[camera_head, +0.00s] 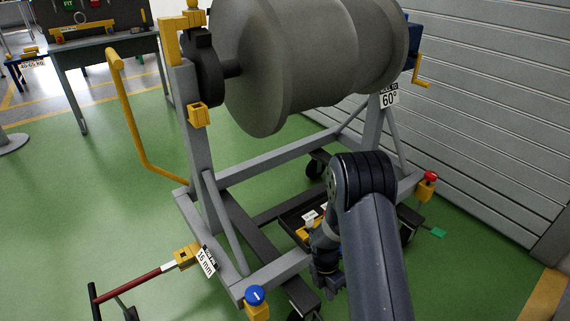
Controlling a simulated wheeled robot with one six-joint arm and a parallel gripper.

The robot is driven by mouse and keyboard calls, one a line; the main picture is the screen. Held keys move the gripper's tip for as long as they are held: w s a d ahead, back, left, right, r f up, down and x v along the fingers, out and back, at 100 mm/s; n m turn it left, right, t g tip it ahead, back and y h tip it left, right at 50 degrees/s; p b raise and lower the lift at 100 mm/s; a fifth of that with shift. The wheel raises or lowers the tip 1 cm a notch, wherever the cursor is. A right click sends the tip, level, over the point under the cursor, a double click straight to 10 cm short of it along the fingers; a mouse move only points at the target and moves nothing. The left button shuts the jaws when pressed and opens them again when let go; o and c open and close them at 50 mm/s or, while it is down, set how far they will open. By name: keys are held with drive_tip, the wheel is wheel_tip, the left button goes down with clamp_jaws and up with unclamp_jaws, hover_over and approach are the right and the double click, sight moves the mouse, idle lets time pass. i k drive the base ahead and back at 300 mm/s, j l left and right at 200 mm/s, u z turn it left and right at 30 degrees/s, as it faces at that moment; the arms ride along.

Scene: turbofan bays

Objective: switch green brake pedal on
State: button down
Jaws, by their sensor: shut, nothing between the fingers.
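The green brake pedal (438,232) sticks out low at the right side of the grey stand (270,160), by a black caster (408,233). It is small here, and its exact tilt is hard to tell. My gripper (336,287) points down at the lower middle, in front of the stand's lower frame and left of the pedal. It is shut and empty, well apart from the pedal. My dark arm hides part of the stand's right lower side.
A large grey cylinder (300,55) hangs in the stand. A red knob (431,176) stands above the pedal, and a blue knob (255,295) at the front corner. A red bar (128,285) juts out left. A shutter wall (490,120) closes the right; green floor lies clear between.

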sight(437, 233)
drive_tip(key=k+l, duration=0.1)
drive_tip(key=l, duration=0.25)
drive_tip(key=k+l, duration=0.1)
drive_tip(key=l, duration=0.25)
drive_tip(key=k+l, duration=0.1)
drive_tip(key=l, duration=0.2)
drive_tip(key=k+l, duration=0.1)
drive_tip(key=l, duration=0.25)
drive_tip(key=u, duration=0.05)
